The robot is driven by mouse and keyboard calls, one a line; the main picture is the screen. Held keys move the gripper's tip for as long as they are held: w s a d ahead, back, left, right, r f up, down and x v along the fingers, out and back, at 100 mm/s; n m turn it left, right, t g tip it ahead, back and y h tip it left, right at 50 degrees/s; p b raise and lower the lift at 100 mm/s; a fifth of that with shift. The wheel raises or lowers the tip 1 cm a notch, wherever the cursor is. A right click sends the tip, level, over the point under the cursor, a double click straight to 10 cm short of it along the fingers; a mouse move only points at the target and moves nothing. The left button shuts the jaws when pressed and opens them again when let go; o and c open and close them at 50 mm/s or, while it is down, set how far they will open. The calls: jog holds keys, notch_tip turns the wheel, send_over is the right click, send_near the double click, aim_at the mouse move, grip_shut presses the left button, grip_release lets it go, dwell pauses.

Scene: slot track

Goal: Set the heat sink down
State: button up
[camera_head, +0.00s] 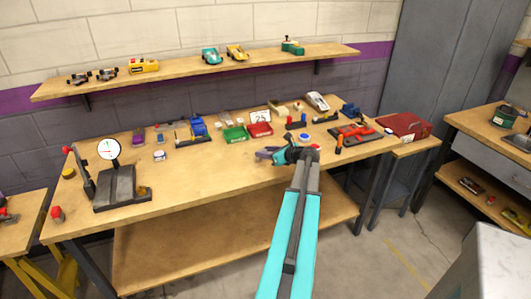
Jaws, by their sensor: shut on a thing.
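My gripper (274,154) is at the end of my teal arm, over the front middle of the wooden workbench (215,175). It is shut on a small dark purple piece (264,154), which looks like the heat sink. The piece shows at the left of the jaws, close to the bench top. I cannot tell whether it touches the wood. My wrist and jaws hide part of it.
A dial gauge stand (115,183) is at the bench's left. Behind my gripper are a green bin (234,133), a red bin (260,130) and a blue machine (194,127). Red-handled tools (355,133) lie right. The front left-middle bench is clear.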

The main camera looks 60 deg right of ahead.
jog(key=o, duration=1.1)
jog(key=shift+r, duration=0.1)
jog(key=shift+s+r, duration=0.1)
jog(key=shift+s, duration=0.05)
jog(key=b+v, duration=0.1)
jog(key=v, duration=1)
jog(key=shift+s+a+r+b, duration=0.1)
jog(key=shift+s+a+b, duration=0.05)
jog(key=shift+s+b, duration=0.25)
jog(key=shift+s, duration=0.1)
